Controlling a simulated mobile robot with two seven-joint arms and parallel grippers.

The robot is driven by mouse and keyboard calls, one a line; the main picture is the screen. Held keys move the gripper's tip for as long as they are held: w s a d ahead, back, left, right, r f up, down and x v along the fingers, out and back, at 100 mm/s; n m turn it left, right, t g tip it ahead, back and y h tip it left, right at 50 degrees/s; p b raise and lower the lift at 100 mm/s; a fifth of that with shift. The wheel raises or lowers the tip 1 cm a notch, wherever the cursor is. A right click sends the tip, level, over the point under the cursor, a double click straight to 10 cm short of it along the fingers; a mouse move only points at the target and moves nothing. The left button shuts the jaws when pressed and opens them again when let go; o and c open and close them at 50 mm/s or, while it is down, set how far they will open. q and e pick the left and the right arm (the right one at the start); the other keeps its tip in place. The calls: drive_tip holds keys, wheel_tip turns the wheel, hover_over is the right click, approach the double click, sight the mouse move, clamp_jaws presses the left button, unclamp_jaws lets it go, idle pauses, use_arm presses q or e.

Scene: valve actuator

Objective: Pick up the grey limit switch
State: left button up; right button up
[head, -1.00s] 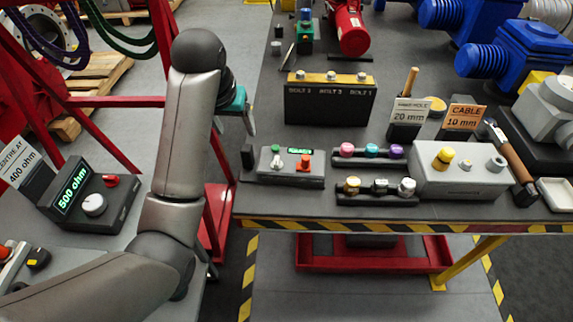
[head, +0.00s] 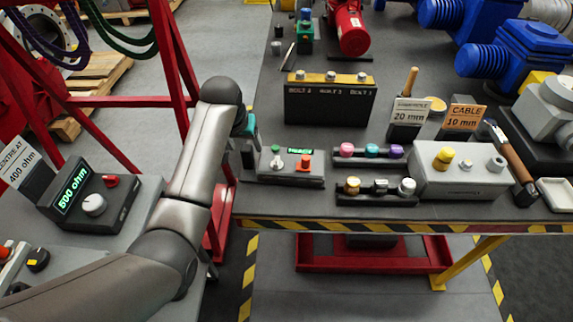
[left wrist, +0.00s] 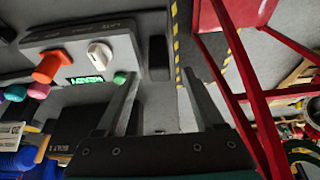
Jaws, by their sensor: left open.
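A small dark grey block (head: 248,157) stands at the table's left edge, left of a control box; it may be the grey limit switch, but I cannot be sure. It also shows in the left wrist view as a dark upright block (left wrist: 158,58). My left gripper (left wrist: 161,85) is open, its two fingers pointing toward the block, one on each side in the picture, with nothing held. In the head view my left gripper (head: 251,130) is just above the block, its fingers mostly hidden by my arm. My right gripper is not in view.
The control box (head: 290,167) with a green display, white knob and red button is close to the block's right. A black bolt stand (head: 330,102) is behind it. A red frame (head: 187,70) stands left of the table. The table's striped front edge (head: 400,226) is close by.

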use_arm(q)
drive_tip(key=shift+w+f, duration=0.1)
drive_tip(key=shift+f, duration=0.15)
clamp_jaws()
idle(0.4)
idle(0.9)
drive_tip(key=shift+r, duration=0.1)
